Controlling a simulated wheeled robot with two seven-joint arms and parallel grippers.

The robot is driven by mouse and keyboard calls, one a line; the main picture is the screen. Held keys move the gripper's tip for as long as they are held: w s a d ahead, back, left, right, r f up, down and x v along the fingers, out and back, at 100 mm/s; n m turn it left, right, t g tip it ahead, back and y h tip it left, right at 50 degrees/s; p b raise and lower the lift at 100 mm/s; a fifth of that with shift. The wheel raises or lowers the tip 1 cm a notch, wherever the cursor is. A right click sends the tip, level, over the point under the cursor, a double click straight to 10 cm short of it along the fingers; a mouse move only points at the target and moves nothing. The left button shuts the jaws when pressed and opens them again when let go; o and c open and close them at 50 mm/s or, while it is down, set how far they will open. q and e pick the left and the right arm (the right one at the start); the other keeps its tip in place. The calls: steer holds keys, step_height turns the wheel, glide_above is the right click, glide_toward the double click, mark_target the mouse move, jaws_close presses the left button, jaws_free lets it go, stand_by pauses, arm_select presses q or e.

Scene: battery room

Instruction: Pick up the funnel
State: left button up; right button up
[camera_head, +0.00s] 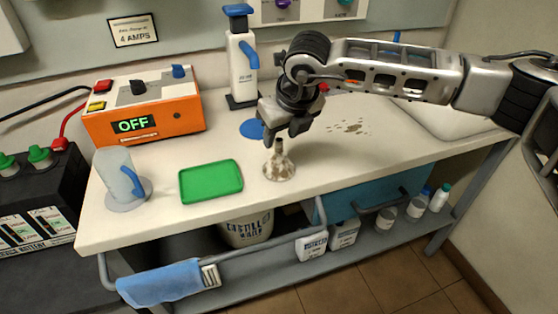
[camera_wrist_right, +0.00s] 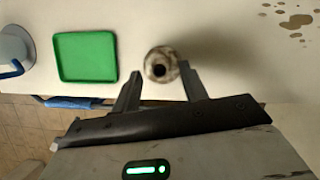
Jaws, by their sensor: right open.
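The funnel (camera_head: 279,166) is pale with brown stains and stands on the white bench with its wide end down and its spout up. In the wrist view the funnel (camera_wrist_right: 161,65) is seen from above, just beyond the fingertips and roughly between their lines. My right gripper (camera_head: 283,137) is above the funnel in the head view, pointing down. In the wrist view its two fingers (camera_wrist_right: 160,72) are apart with nothing held between them. My left gripper is not in view.
A green tray (camera_head: 211,182) lies left of the funnel. A clear jug (camera_head: 119,178), an orange charger (camera_head: 143,108) reading OFF and a white dispenser bottle (camera_head: 242,62) stand around. A blue disc (camera_head: 252,129) lies behind. The bench right of the funnel is clear except for brown spots.

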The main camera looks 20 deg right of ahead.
mark_target(280, 141)
steer(key=shift+x, duration=1.75)
steer(key=shift+s+f, duration=0.1)
steer(key=shift+s, duration=0.05)
jaws_close()
